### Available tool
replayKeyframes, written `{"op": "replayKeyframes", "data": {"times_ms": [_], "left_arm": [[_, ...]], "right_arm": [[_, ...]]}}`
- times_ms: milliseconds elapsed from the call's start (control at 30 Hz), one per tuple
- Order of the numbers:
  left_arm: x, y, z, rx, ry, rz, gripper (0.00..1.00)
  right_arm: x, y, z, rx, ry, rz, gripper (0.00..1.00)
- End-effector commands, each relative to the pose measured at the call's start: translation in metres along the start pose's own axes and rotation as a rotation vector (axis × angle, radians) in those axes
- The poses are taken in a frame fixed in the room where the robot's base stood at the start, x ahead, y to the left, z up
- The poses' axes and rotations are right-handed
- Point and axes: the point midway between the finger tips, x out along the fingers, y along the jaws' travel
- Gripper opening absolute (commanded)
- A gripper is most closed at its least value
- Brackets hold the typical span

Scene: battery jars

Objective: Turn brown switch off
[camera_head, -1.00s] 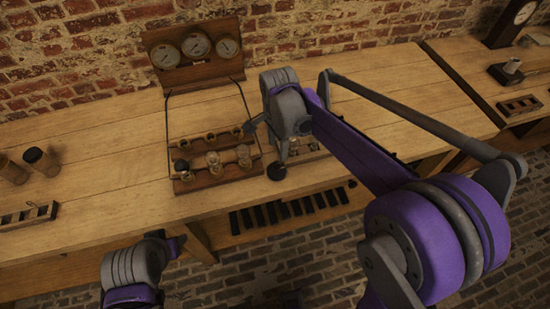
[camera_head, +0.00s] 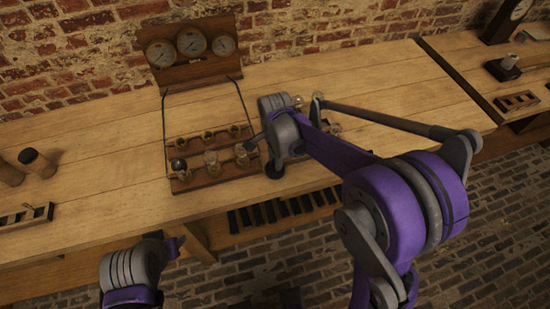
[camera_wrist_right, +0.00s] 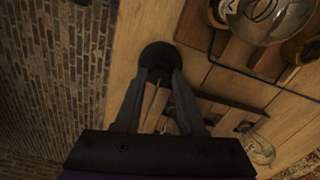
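I cannot make out with certainty which part is the brown switch. A dark round piece (camera_head: 274,170) sits at the front edge of the workbench, below my right gripper. It shows as a dark disc in the right wrist view (camera_wrist_right: 160,57), at the ends of my right gripper's fingers (camera_wrist_right: 163,80). Wood shows between the fingers, but whether the tips touch or hold the disc is unclear. A wooden board (camera_head: 207,178) with several jars and a dark knob (camera_head: 179,165) lies left of it.
A gauge panel (camera_head: 190,64) stands at the back, with cables running to the board. Brown cylinders (camera_head: 38,163) and a small rack (camera_head: 25,216) are at the left. A glass jar (camera_wrist_right: 262,20) is close by in the right wrist view.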

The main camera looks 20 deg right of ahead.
Motion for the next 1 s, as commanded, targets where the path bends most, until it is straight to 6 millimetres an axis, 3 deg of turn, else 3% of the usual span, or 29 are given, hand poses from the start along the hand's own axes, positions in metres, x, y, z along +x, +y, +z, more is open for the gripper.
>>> {"op": "replayKeyframes", "data": {"times_ms": [33, 200, 667, 1000], "left_arm": [[0.000, 0.000, 0.000, 0.000, 0.000, 0.000, 0.50], [0.000, 0.000, 0.000, 0.000, 0.000, 0.000, 0.50], [0.003, 0.000, 0.003, 0.000, -0.002, 0.000, 0.50], [0.011, 0.000, 0.011, 0.000, -0.009, 0.000, 0.50]], "right_arm": [[0.000, 0.000, 0.000, 0.000, 0.000, 0.000, 0.28], [0.000, 0.000, 0.000, 0.000, 0.000, 0.000, 0.00], [0.000, 0.000, 0.000, -0.062, 0.000, 0.000, 0.00], [0.001, 0.000, 0.000, -0.316, 0.000, 0.000, 0.00]]}}
